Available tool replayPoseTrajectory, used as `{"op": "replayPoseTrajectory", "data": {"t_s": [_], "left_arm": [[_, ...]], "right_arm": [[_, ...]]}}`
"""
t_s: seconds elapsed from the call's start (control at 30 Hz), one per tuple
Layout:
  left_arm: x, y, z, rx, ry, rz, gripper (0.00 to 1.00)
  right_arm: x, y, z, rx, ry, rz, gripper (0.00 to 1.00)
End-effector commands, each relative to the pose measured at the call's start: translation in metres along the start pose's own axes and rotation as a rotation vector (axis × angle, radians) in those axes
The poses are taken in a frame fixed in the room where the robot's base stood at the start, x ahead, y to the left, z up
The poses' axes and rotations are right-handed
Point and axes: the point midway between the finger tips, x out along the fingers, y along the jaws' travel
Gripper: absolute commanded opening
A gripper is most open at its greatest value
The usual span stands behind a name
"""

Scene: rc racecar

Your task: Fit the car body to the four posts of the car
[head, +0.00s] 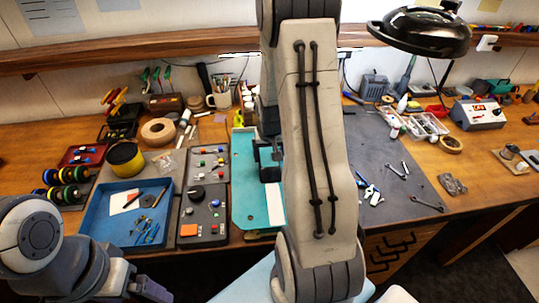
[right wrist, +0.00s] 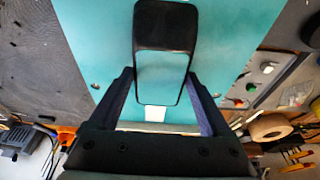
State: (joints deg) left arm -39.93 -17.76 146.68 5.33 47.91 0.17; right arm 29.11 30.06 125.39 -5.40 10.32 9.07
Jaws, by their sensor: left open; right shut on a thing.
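My right gripper (right wrist: 160,78) is shut on a black-framed thing (right wrist: 165,25) with a rounded teal middle. It may be the car body, but I cannot tell, nor whether the teal is its own or the surface seen through it. It hangs over a teal panel (right wrist: 90,30), which also shows in the head view (head: 245,175). In the head view my right arm hides much of that area; the right gripper (head: 268,158) shows dark beside it. I cannot make out the car or its posts. My left gripper (head: 152,290) is open and empty at the bottom left.
A blue tray (head: 98,235) with small tools and grey trays of parts (head: 203,225) lie left of the panel. A grey mat (head: 400,170) with wrenches lies right. A magnifier lamp (head: 420,32) overhangs the back right. The table's front edge is close.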

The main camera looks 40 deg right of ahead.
Motion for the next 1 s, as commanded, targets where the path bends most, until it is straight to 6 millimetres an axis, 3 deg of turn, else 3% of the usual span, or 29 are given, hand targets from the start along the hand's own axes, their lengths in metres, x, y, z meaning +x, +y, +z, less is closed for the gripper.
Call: {"op": "replayPoseTrajectory", "data": {"t_s": [0.73,0.77,0.8,1.0], "left_arm": [[0.017,-0.001,0.001,0.0,0.0,0.0,0.93],[0.016,-0.001,0.001,0.0,0.0,0.0,0.93],[0.015,-0.001,0.001,0.0,0.0,0.0,0.93],[0.015,-0.001,0.001,0.002,0.0,0.0,0.93]], "right_arm": [[0.019,0.0,0.005,0.0,0.0,0.0,0.27],[0.018,0.0,0.005,0.0,0.0,0.0,0.9],[0.018,0.0,0.004,0.0,0.0,0.0,1.0],[0.018,0.0,0.005,0.0,0.0,0.0,1.0]]}}
